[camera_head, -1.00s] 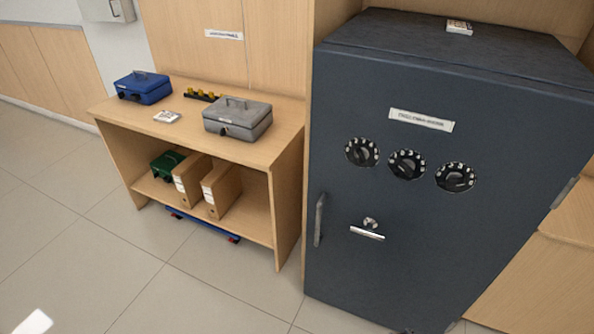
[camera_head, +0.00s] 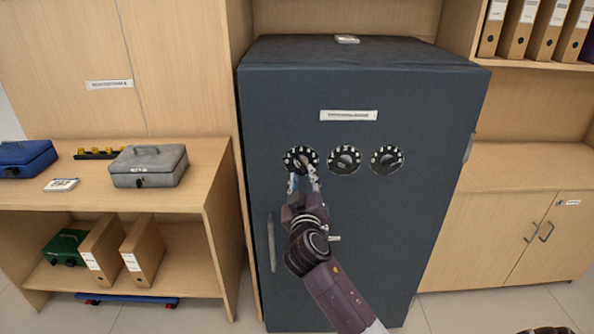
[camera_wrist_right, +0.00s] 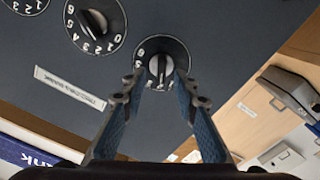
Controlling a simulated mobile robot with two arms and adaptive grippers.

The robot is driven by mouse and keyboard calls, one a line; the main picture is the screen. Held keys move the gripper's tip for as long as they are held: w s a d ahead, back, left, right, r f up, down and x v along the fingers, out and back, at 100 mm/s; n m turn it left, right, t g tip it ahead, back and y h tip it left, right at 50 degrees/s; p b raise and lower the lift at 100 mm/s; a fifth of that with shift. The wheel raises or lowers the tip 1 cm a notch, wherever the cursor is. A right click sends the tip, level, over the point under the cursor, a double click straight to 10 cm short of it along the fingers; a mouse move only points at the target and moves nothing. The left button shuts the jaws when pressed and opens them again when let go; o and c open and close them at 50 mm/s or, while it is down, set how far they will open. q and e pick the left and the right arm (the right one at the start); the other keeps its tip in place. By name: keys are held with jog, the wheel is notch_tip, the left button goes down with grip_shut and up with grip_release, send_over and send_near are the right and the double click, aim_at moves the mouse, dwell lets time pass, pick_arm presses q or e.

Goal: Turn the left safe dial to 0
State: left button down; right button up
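The dark blue-grey safe (camera_head: 390,230) has three black dials with white digits in a row on its front. The left dial (camera_head: 301,159) is partly covered by my right gripper (camera_head: 303,180), which reaches up to it from below. In the right wrist view the left dial (camera_wrist_right: 161,53) lies between the tips of my right gripper (camera_wrist_right: 161,77). The fingers are apart, one on each side of its knob, with no clear contact. The middle dial (camera_head: 344,160) and right dial (camera_head: 387,159) are uncovered. My left gripper is not in view.
A safe handle (camera_head: 271,243) is left of my right forearm. A grey cash box (camera_head: 148,166) and a blue one (camera_head: 26,158) stand on the wooden shelf unit (camera_head: 205,160) at left. A wooden cabinet (camera_head: 490,220) stands at right.

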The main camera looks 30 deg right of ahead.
aim_at(301, 167)
jog(key=shift+x, duration=2.1)
jog(key=shift+a, duration=0.1)
grip_shut()
